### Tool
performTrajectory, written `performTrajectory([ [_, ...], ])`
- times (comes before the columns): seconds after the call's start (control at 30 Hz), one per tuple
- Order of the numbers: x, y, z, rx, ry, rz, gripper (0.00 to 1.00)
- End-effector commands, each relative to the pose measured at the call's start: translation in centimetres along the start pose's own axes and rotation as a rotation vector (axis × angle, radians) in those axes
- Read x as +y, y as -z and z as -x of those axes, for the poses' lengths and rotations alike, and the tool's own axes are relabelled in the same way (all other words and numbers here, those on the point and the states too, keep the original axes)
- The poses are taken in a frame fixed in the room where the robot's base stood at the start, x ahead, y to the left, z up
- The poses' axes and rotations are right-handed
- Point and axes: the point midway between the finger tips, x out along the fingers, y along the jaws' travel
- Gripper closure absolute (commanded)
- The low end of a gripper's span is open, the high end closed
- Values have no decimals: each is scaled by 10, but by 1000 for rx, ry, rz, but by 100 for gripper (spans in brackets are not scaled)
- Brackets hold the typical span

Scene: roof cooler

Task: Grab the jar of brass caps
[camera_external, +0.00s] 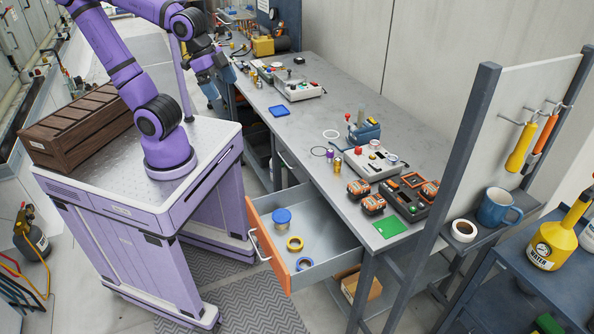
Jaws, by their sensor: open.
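A small jar with a blue lid (282,217) stands upright in the open drawer (325,225); its clear body shows a tan content that may be brass caps, too small to be sure. My gripper (222,92) is open and hangs from my purple arm at the upper left, by the far left edge of the bench. It is well above and behind the drawer, apart from the jar. The fingertips are small and partly dark in this view.
The drawer's orange front (268,247) has a handle. The grey bench (310,115) above holds control boxes (298,89), orange-black blocks (373,205) and a green card (389,227).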

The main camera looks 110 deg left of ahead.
Motion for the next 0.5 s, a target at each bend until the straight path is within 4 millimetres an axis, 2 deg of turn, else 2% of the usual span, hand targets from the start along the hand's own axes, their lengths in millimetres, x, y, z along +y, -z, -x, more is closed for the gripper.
performTrajectory([
  [0.03,-3,8,-14,-23,7,-4,0],
  [0.2,-11,32,-55,-68,26,-22,0],
  [0.5,-25,58,-140,-149,42,-60,0],
])
